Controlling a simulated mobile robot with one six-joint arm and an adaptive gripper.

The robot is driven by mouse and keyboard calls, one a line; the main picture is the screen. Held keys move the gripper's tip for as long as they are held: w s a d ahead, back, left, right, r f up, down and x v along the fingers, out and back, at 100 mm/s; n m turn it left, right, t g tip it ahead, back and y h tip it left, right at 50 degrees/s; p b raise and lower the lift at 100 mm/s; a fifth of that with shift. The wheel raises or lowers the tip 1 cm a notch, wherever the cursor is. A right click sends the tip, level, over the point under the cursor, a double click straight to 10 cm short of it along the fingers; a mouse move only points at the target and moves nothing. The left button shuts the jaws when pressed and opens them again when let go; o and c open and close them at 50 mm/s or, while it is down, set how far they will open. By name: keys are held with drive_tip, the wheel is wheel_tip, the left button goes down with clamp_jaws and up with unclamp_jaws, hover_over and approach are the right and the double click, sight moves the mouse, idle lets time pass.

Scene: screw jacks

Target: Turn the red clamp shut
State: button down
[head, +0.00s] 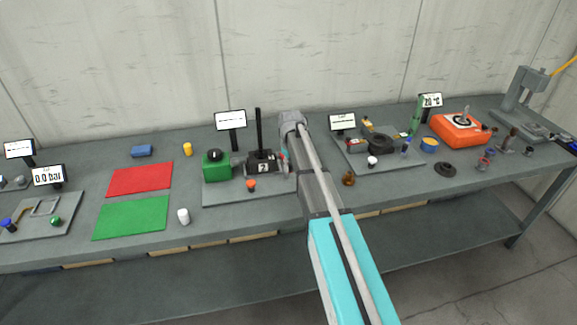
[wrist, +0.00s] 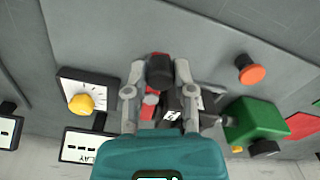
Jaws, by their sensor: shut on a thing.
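The red clamp (wrist: 152,100) shows in the wrist view as small red parts around a dark round knob (wrist: 160,70). My gripper (wrist: 160,74) has one finger on each side of this knob and is shut on it. In the head view only a small red bit of the clamp (head: 284,155) shows beside my arm. My arm hides most of the gripper there. The clamp's exact angle cannot be told.
A green box (head: 216,167) and an orange-topped button (head: 251,184) stand close to the block, with a tall black post (head: 258,128) behind. A yellow knob on a dial plate (wrist: 80,103) is left in the wrist view. The red mat (head: 140,179) is bare.

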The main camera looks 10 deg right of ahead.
drive_tip(key=shift+w+d+n, duration=0.25)
drive_tip(key=shift+d+n, duration=0.35)
drive_tip(key=shift+n, duration=0.75)
drive_tip(key=shift+w+d+n, duration=0.2)
drive_tip(key=shift+d+n, duration=0.35)
drive_tip(key=shift+n, duration=0.75)
drive_tip(key=shift+w+d+n, duration=0.25)
drive_tip(key=shift+d+n, duration=0.35)
drive_tip(key=shift+n, duration=0.75)
drive_tip(key=shift+c, duration=2.3)
unclamp_jaws()
drive_tip(key=shift+w, duration=0.1)
drive_tip(key=shift+r, duration=0.1)
